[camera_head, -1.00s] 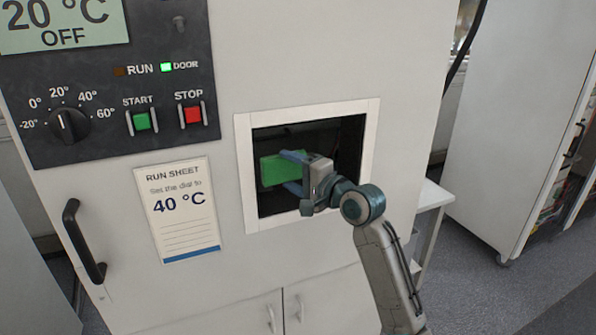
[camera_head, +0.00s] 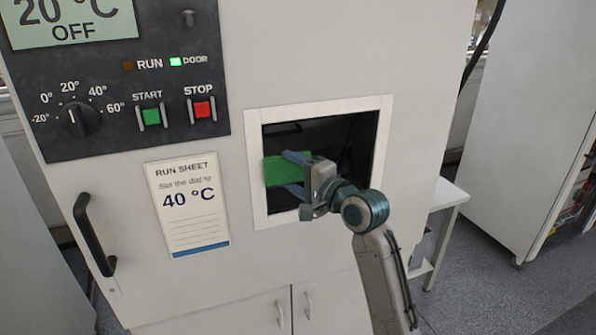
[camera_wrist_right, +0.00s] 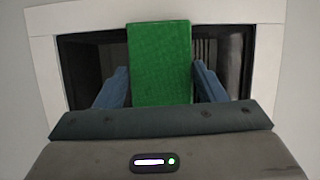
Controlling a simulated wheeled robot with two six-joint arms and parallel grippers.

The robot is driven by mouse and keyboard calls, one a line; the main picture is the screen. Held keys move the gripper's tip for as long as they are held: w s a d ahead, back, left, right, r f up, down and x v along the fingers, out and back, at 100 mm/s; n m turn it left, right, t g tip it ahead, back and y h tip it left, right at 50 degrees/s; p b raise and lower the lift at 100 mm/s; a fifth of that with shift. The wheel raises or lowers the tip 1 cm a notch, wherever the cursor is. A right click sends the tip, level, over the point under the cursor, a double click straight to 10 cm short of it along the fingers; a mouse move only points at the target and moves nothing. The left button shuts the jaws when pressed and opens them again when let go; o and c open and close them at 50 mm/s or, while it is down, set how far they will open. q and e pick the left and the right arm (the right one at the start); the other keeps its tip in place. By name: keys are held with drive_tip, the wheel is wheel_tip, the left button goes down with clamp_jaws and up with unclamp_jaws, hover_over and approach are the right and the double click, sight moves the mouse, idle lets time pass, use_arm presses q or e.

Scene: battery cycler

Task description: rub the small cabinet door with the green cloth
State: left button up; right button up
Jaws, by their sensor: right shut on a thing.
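The green cloth (camera_head: 287,171) is a flat, block-like green piece held between the blue fingers of my right gripper (camera_head: 293,174). In the right wrist view the cloth (camera_wrist_right: 160,65) stands between the two fingers, and its top overlaps the upper frame edge. The gripper is in front of a small square opening or window with a white frame (camera_head: 258,190) and a dark interior. I cannot tell whether the cloth touches a pane or is inside. Which part is the small cabinet door is unclear; two lower doors with handles (camera_head: 280,314) show at the bottom. My left gripper is out of view.
The big white cabinet carries a control panel (camera_head: 110,90) with a dial and buttons, a run sheet (camera_head: 187,208) and a black handle (camera_head: 93,236). A small white table (camera_head: 448,193) and another cabinet (camera_head: 530,120) stand to the right. Grey floor is free between them.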

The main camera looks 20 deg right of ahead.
drive_tip(key=shift+s+a+f, duration=0.1)
drive_tip(key=shift+s+a, duration=0.05)
drive_tip(key=shift+s, duration=0.4)
drive_tip(key=s, duration=0.4)
drive_tip(key=shift+s+a+r, duration=0.15)
drive_tip(key=shift+a+r, duration=0.1)
drive_tip(key=shift+a, duration=0.1)
drive_tip(key=shift+s+d, duration=0.2)
drive_tip(key=shift+s, duration=1.2)
drive_tip(key=shift+w+a+f, duration=0.1)
drive_tip(key=shift+f, duration=0.05)
